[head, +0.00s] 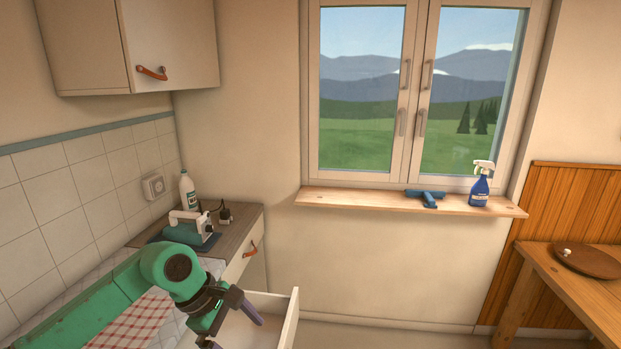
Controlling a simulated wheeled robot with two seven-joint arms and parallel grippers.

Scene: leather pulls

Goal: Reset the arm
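My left arm, green with dark joints, comes in from the lower left over the counter. My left gripper (236,333) hangs over an open white drawer (291,318) at the bottom of the head view. Its purple fingers are spread apart, and I see nothing between them. I cannot tell whether the gripper touches the drawer. The drawer's inside is mostly hidden by the gripper and the frame edge. My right gripper is not in view.
A counter (233,222) holds an iron (190,226) and a white bottle (188,190). A wall cabinet (172,40) hangs above. The window sill (350,201) carries a blue squeegee (426,198) and a spray bottle (480,187). A wooden table (570,290) stands right.

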